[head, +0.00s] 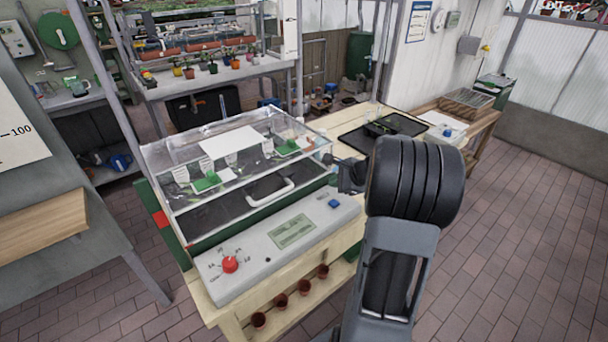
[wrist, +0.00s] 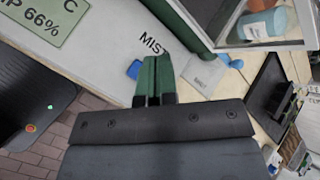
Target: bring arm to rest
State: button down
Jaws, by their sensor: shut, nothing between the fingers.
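My gripper (head: 342,172) is raised over the right end of a propagator cabinet with a clear lid (head: 215,170), near its grey control panel (head: 290,240). Much of the gripper is dark and partly behind my arm in the head view. In the wrist view its two green fingers (wrist: 153,78) are together with nothing between them. Beyond the fingertips are the panel's "MIST" lettering and a blue button (wrist: 134,69), which also shows in the head view (head: 334,203). I cannot tell the exact height of the fingers above the panel.
A red knob (head: 230,264) is on the panel's left. A black tray (head: 398,124) lies on the bench behind my arm. Several small pots (head: 281,299) stand on the shelf below. A potting shelf (head: 210,80) is at the back. The brick floor (head: 520,230) at right is clear.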

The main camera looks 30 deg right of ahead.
jog(key=shift+n, duration=0.3)
jog(key=s+f+n, duration=0.1)
jog(key=s+a+n+g, duration=0.1)
jog(key=s+a+f+n+g, duration=0.1)
jog(key=shift+s+f, duration=0.3)
jog(key=shift+s, duration=0.1)
jog(key=s+a+r+n+g+h+p, duration=0.1)
jog(key=s+a+r+n, duration=0.2)
jog(key=a+n, duration=0.3)
jog(key=s+a+r+n+g+h+p, duration=0.1)
jog(key=s+a+r+n, duration=0.2)
jog(key=s+a+n, duration=0.3)
jog(key=s+a+r+n+g+h, duration=0.1)
jog(key=s+a+r+n, duration=0.3)
jog(key=a+n, duration=0.3)
jog(key=shift+s+a+p, duration=0.3)
jog(key=shift+a+p, duration=0.1)
jog(key=shift+a, duration=0.55)
